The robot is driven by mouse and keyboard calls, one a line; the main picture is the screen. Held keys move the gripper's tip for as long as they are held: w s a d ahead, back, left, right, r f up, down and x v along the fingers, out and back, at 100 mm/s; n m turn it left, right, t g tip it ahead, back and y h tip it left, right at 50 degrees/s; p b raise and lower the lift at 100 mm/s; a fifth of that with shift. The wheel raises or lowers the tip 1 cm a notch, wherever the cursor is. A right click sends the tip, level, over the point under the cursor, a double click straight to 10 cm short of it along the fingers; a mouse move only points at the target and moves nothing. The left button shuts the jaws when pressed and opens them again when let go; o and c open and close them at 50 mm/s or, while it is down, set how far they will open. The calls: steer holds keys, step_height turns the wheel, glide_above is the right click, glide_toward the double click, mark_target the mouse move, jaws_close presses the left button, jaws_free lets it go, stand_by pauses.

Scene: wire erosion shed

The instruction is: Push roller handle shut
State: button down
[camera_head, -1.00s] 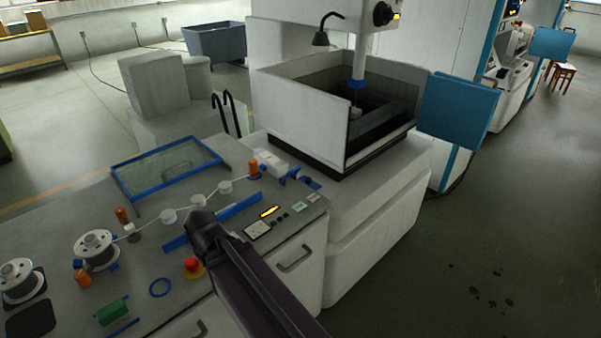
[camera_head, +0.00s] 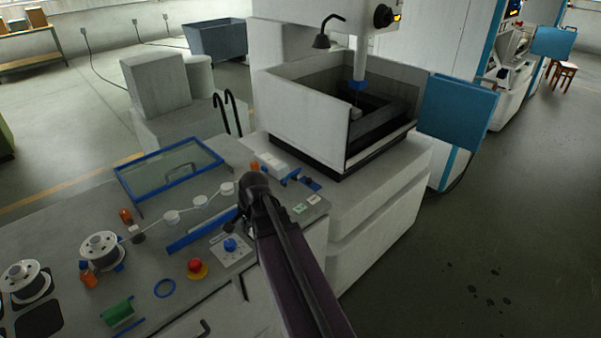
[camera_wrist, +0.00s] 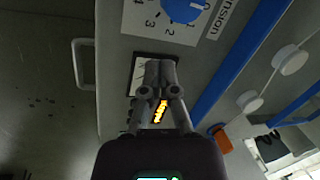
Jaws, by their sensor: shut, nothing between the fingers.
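The orange handle (camera_head: 254,167) by the white guide block stands at the back of the bench top, partly hidden by my arm. In the wrist view an orange handle (camera_wrist: 222,138) shows at lower right, beside a white roller (camera_wrist: 249,101). I cannot tell how far it is swung. My gripper (camera_wrist: 158,65) is shut and empty. In the wrist view its fingertips overlap the meter (camera_wrist: 140,77), apart from the orange handle. In the head view my arm crosses the bench's right part and mostly hides the gripper.
A blue bar (camera_head: 213,228) and white rollers (camera_head: 199,201) line the wire path. Spools (camera_head: 102,250), a red stop button (camera_head: 195,266) and a blue tension knob (camera_head: 230,244) stand on the bench. The machine tank (camera_head: 300,112) rises behind right.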

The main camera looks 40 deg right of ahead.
steer(key=d+r+m+t+p, duration=0.2)
steer(key=d+r+m, duration=0.2)
steer(key=d+m, duration=0.7)
steer(key=d+r+m+t+h+p, duration=0.1)
steer(key=d+r+m+t+p, duration=0.1)
steer(key=d+m, duration=0.9)
steer(key=d+r, duration=0.1)
steer(key=d, duration=0.7)
steer(key=shift+r+t, duration=0.3)
steer(key=shift+r, duration=0.05)
steer(key=shift+w+d+f, duration=0.1)
steer(key=shift+w, duration=0.05)
steer(key=b+x, duration=0.7)
steer(key=x, duration=0.2)
steer(key=shift+w+f+b, duration=0.15)
steer(key=shift+f+b, duration=0.2)
steer(key=shift+b, duration=0.05)
steer(key=shift+w+r+p, duration=0.25)
steer(key=shift+w, duration=0.35)
steer(key=shift+w+r+p, duration=0.25)
steer(key=shift+w, duration=0.4)
steer(key=shift+w+r+p, duration=0.25)
steer(key=shift+w, duration=0.35)
steer(key=shift+w+a, duration=0.1)
steer(key=shift+a, duration=0.15)
